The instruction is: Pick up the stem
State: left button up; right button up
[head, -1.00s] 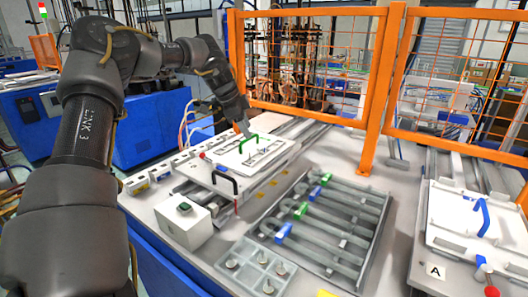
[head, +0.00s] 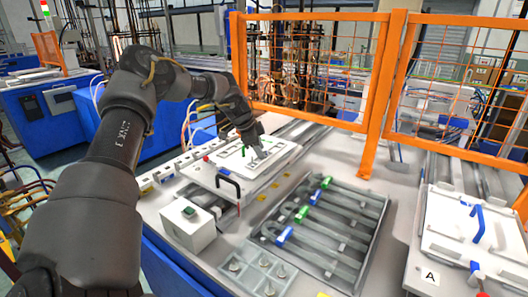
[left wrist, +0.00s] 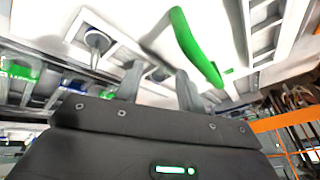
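A white slotted fixture plate (head: 224,172) lies on the left part of the bench. My left gripper (head: 261,152) is low over its right side, fingers pointing down. In the left wrist view the two grey fingers (left wrist: 160,80) are apart. A small grey round-headed part, seemingly a stem (left wrist: 156,73), shows between them; I cannot tell whether they touch it. Another grey round-headed part (left wrist: 97,40) sits to its left. A green handle (left wrist: 195,45) stands close to the fingers. My right gripper is not in view.
A grey compartment tray (head: 240,283) with several small round-headed parts is at the front. A rack of grey bars (head: 345,235) carries green and blue blocks. An orange mesh fence (head: 376,95) stands behind.

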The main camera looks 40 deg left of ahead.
pick_arm(q)
jog(key=shift+s+f, duration=0.1)
jog(key=shift+f, duration=0.1)
grip_shut()
